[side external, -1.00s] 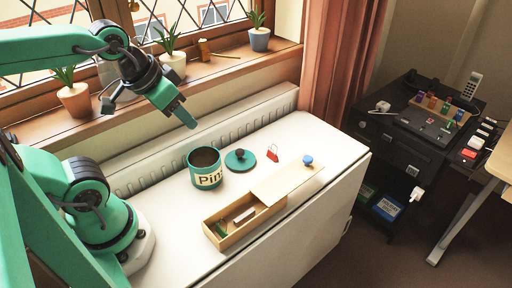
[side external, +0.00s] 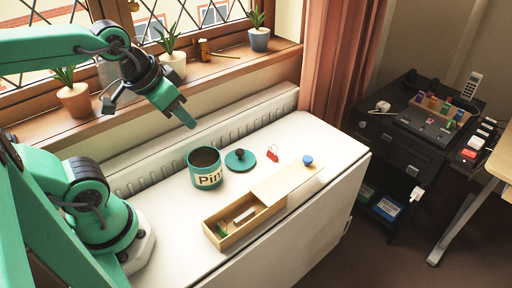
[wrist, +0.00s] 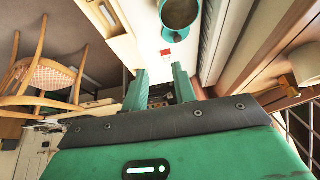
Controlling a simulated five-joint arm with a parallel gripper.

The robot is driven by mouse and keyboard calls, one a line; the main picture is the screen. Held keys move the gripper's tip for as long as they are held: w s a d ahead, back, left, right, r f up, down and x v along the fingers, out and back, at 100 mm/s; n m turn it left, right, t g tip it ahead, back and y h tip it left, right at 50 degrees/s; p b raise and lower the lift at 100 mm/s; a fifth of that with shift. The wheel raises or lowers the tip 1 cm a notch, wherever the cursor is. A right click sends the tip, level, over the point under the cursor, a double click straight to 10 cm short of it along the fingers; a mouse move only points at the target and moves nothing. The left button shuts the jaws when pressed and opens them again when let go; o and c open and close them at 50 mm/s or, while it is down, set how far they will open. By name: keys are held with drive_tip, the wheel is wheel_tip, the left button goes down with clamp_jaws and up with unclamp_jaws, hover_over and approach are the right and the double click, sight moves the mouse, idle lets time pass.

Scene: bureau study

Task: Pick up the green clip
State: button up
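A small green clip (side external: 221,229) appears to lie inside the open left end of the wooden box (side external: 231,241), near its left wall; its exact shape is too small to tell. A pale block (side external: 244,215) lies beside it in the box. My gripper (side external: 189,122) hangs high above the table's back edge, behind the teal pot, well apart from the clip. In the wrist view my gripper (wrist: 160,84) has its two fingers apart with nothing held between them. I cannot make out the green clip in the wrist view.
A teal pot (side external: 206,178) with lettering and its lid (side external: 241,161) stand behind the box. A red clip (side external: 273,153) is right of the lid. Potted plants line the windowsill. The white table's (side external: 164,222) front left is clear.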

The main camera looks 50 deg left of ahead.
drive_tip(key=w+d+f+m+g, duration=0.2)
drive_tip(key=d+f+m+g, duration=0.1)
drive_tip(key=d+f+m, duration=0.5)
drive_tip(key=m+g, duration=0.3)
drive_tip(key=m, duration=0.7)
hover_over(223, 224)
wheel_tip(223, 224, down, 7)
drive_tip(key=shift+w+f, duration=0.1)
drive_tip(key=shift+f, duration=0.1)
drive_tip(key=shift+f, duration=1.2)
drive_tip(key=shift+f, duration=2.6)
